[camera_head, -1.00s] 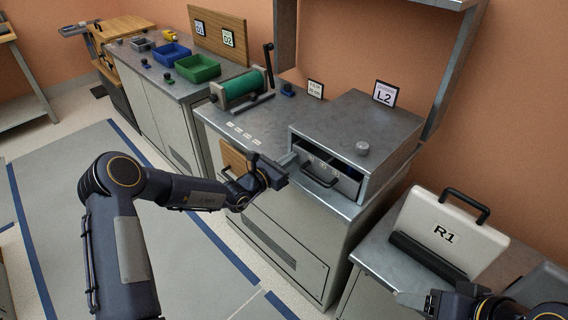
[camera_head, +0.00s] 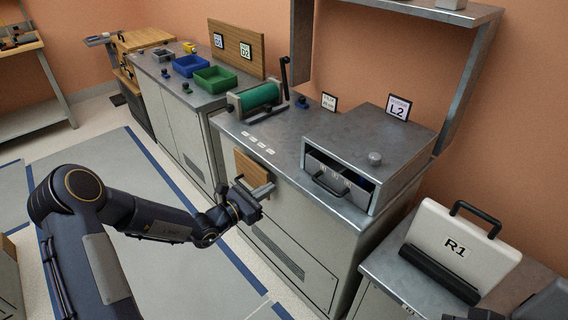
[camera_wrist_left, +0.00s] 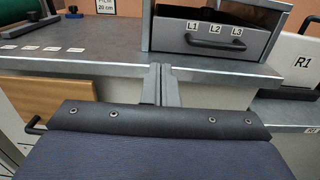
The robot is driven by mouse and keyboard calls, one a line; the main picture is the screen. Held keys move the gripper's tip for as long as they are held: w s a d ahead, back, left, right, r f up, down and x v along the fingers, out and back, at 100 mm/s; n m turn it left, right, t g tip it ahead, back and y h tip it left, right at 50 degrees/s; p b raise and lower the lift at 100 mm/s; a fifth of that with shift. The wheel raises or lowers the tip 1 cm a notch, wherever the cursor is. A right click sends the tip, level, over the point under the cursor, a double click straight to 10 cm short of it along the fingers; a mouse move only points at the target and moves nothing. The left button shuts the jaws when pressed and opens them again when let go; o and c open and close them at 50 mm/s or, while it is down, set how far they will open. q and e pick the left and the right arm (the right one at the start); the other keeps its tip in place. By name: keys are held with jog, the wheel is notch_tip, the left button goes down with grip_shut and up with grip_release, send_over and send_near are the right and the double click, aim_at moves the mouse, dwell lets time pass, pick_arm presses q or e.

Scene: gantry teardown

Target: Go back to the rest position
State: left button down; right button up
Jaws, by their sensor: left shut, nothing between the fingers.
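My left gripper (camera_head: 268,187) is shut and empty. It hangs in front of the middle bench, left of the drawer unit and apart from it. In the left wrist view its two grey fingers (camera_wrist_left: 159,86) lie together, pointing at the bench edge. Only slivers of my right gripper and wrist (camera_head: 482,314) show at the bottom right edge; its jaw state cannot be told.
A wooden panel (camera_head: 247,172) and the bench (camera_head: 285,128) edge are close to the left gripper. A case marked R1 (camera_head: 462,245) stands at right. Open floor (camera_head: 185,275) lies left.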

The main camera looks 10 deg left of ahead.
pick_arm(q)
jog(key=s+d+r+m+g+h+p, duration=0.1)
jog(key=s+d+r+m+g, duration=0.25)
jog(key=s+r+m, duration=0.4)
jog(key=s+d+r+m+g+h+p, duration=0.1)
jog(key=s+d+r+m+g+p, duration=0.1)
jog(key=s+r+m+g, duration=0.45)
jog(key=s+a+m+y+p, duration=0.1)
jog(key=s+a+m+y, duration=0.2)
jog(key=s, duration=0.4)
jog(key=s+a+r+m+t+y+p, duration=0.1)
jog(key=s+a+m+y, duration=0.2)
jog(key=s, duration=0.4)
jog(key=s+a+m+y+p, duration=0.1)
jog(key=s+a+m+y, duration=0.2)
jog(key=s+m, duration=0.3)
jog(key=shift+s+a+r+m, duration=0.15)
jog(key=shift+s+a+m, duration=0.25)
jog(key=shift+s+a, duration=0.5)
pick_arm(e)
jog(key=shift+r, duration=2.95)
